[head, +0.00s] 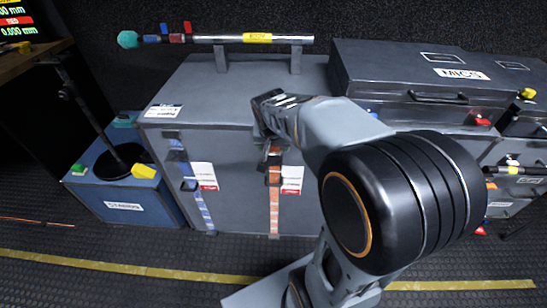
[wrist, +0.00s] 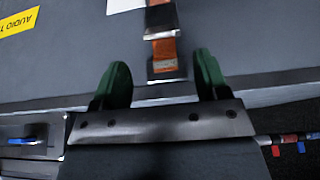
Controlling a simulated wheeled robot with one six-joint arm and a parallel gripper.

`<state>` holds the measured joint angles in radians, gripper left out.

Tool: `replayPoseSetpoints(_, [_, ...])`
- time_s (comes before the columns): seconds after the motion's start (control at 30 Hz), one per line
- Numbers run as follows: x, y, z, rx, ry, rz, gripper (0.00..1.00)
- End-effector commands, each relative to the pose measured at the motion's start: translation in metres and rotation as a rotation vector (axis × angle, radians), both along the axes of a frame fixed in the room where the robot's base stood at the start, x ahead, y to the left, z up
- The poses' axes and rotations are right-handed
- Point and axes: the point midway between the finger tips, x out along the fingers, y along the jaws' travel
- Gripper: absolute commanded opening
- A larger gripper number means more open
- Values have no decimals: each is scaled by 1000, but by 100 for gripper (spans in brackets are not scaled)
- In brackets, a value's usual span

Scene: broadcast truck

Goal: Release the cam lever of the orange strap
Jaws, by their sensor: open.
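The orange strap (head: 274,208) runs down the front of a large grey case (head: 240,215). A dark buckle part (head: 274,161) shows at its upper end, partly hidden by my gripper (head: 267,138). In the wrist view the orange strap (wrist: 165,50) has a metal-edged buckle (wrist: 161,18) at the top and a dark end piece (wrist: 167,74) below. My gripper (wrist: 162,70) is open, with one green finger on each side of the strap and clear gaps to it. Nothing is held. I cannot tell the cam lever apart from the buckle.
A blue strap (head: 205,213) with its own buckle is left of the orange one. White-and-red labels (head: 292,180) sit beside the straps. A metal bar (head: 222,40) stands on the case top. A blue box (head: 165,205) is at left, grey cases (head: 420,70) at right.

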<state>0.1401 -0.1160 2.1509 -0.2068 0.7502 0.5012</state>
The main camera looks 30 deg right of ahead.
Motion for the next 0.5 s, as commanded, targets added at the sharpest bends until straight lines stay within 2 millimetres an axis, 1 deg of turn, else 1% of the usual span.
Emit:
replayPoseSetpoints(0.03, [3,-2,-14,0,4,-1,68])
replayPoseSetpoints(0.2, [13,-8,-39,-1,2,1,68])
replayPoseSetpoints(0.4, [20,-12,-58,-1,2,1,68])
replayPoseSetpoints(0.5, [22,-13,-63,-1,-1,1,68])
